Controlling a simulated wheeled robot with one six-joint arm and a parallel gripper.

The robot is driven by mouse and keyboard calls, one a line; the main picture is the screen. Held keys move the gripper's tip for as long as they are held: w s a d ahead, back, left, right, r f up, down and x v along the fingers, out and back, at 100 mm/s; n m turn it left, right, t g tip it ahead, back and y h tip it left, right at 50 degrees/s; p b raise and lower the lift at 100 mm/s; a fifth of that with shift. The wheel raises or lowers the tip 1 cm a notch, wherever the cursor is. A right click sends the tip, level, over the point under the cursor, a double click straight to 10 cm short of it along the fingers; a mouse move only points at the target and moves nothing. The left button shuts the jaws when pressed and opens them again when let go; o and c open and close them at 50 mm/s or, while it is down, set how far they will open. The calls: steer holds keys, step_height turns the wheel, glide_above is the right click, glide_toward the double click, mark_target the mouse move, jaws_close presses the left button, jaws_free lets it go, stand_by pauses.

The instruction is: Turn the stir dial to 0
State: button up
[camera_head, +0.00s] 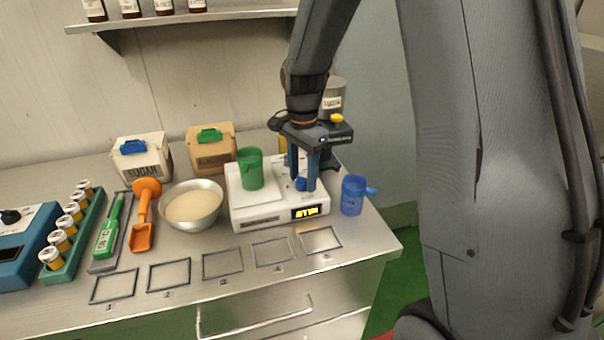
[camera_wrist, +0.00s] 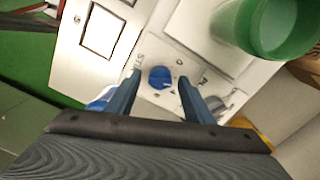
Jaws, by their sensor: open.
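The blue stir dial (camera_wrist: 160,77) sits on the top face of a white stirrer unit (camera_head: 264,211), with printed marks around it in the wrist view. In the head view the dial (camera_head: 301,184) is partly hidden by my fingers. My gripper (camera_head: 303,183) points down over the dial. In the wrist view my gripper (camera_wrist: 160,90) is open, with one blue finger on each side of the dial and gaps visible. I cannot tell which number the dial points to. A green cup (camera_head: 250,169) stands on the unit's left part. A small lit display (camera_head: 305,212) is on its front.
A blue cup (camera_head: 353,195) stands right of the unit. A steel bowl (camera_head: 192,205) stands left of it. Sugar (camera_head: 143,158) and tan (camera_head: 211,149) boxes stand behind. Outlined squares (camera_head: 222,264) line the counter's front. An orange scoop (camera_head: 143,222) lies at left.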

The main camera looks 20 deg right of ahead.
steer(key=c, duration=1)
steer(key=shift+c, duration=0.2)
steer(key=shift+n, duration=0.4)
steer(key=n+p, duration=0.1)
steer(key=n, duration=0.2)
steer(key=shift+r+n, duration=0.1)
steer(key=shift+n, duration=0.3)
steer(key=shift+n+p, duration=0.55)
steer(key=shift+n, duration=1.65)
steer(key=o, duration=1)
steer(key=shift+o, duration=0.2)
